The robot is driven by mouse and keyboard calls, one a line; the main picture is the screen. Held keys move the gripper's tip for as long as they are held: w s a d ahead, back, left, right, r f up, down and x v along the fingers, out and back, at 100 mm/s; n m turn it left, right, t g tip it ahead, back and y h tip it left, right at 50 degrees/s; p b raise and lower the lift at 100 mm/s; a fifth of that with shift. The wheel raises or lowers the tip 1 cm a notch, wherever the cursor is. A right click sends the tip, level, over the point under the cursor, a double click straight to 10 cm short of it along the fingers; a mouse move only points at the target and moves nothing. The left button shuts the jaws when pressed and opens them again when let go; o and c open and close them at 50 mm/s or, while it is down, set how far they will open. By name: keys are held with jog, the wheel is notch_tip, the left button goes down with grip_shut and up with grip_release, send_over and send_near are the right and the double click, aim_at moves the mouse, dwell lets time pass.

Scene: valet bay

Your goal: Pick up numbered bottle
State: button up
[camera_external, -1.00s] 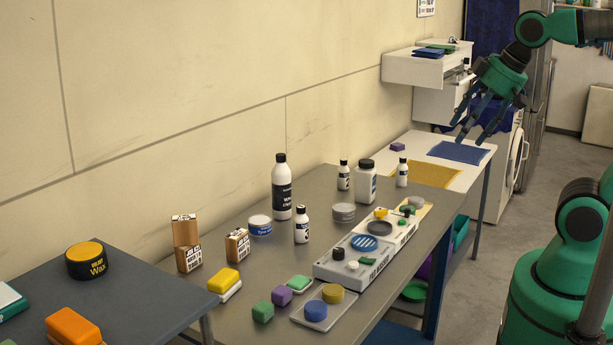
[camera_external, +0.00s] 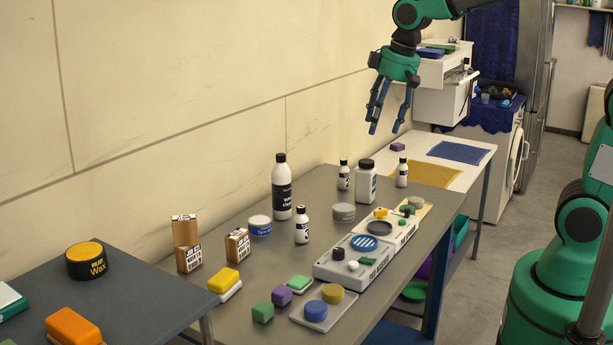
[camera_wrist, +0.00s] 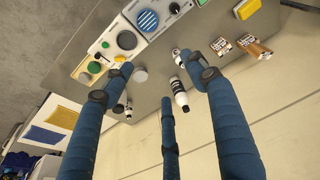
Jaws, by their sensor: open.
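Several white bottles with black caps stand upright on the grey table. A small bottle (camera_external: 302,228) with a dark mark on its label stands nearest the front. A tall bottle (camera_external: 281,190) with a black label is behind it. Two more small bottles (camera_external: 344,177) (camera_external: 402,174) flank a wide bottle (camera_external: 366,183) toward the back. I cannot read a number for certain on any of them. My gripper (camera_external: 386,118) hangs fingers-down above the back of the table, open and empty, clear of the bottles. In the wrist view, the tall bottle (camera_wrist: 180,98) shows between my fingers (camera_wrist: 163,88).
Sponges and small blocks (camera_external: 263,312) lie at the front. The wall (camera_external: 180,110) borders the left side.

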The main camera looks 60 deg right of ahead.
jog(key=w+f+g, duration=0.2)
jog(key=w+f, duration=0.8)
jog(key=w, duration=0.5)
jog(key=g, duration=0.1)
send_over(301, 228)
jog(key=w+d, duration=0.1)
jog(key=d, duration=0.1)
jog(key=shift+n, duration=0.3)
notch_tip(301, 228, down, 14)
jog(key=shift+w+r, duration=0.1)
jog(key=shift+r, duration=0.1)
jog(key=shift+f, duration=0.1)
jog(key=shift+f, duration=0.15)
jog(key=shift+a+f+b, duration=0.1)
jog(key=shift+f+b, duration=0.65)
jog(key=shift+f, duration=3.4)
jog(key=shift+f, duration=0.1)
jog(key=shift+f+b, duration=0.65)
jog(key=shift+f, duration=1.85)
